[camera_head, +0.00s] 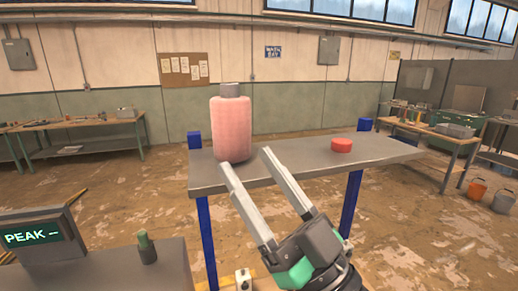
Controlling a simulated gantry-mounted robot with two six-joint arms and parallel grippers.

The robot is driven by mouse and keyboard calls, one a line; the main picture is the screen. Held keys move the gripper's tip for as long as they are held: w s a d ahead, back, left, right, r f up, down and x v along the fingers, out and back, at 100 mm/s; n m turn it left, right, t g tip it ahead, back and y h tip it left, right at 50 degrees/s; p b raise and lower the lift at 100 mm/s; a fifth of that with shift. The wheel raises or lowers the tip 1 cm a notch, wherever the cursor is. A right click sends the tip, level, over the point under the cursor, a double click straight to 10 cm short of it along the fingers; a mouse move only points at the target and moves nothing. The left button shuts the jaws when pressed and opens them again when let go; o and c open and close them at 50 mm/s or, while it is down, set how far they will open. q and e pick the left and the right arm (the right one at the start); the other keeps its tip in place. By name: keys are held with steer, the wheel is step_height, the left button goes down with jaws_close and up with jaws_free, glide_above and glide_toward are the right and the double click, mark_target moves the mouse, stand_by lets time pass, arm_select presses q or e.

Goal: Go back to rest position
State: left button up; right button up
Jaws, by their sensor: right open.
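My right gripper (247,164) comes in from the bottom, with its two long grey fingers spread apart and nothing between them. Its fingertips appear in front of the grey table's (300,174) near edge, just below and to the right of a pink cylinder with a grey cap (231,125). The cylinder stands upright on the table's left part; I see no clear contact with the gripper. A red round piece (342,145) lies on the table's right part, apart from the gripper. My left gripper is not in view.
At the lower left, a grey bench (120,270) carries a screen reading "PEAK" (33,237) and a small green-topped bottle (146,247). Blue posts (351,204) support the table. Workbenches (80,127) stand at the far left and right. Buckets (477,191) stand on the floor at right.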

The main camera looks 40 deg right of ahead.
steer(key=s+a+r+p, duration=0.1)
steer(key=r+p, duration=1.2)
steer(key=r, duration=0.3)
steer(key=s+a+r+t+y+p, duration=0.1)
steer(key=s+r+p, duration=0.1)
steer(key=r+p, duration=1.1)
steer(key=shift+s+a+r+t, duration=0.3)
steer(key=shift+r, duration=1.8)
steer(key=shift+f, duration=0.1)
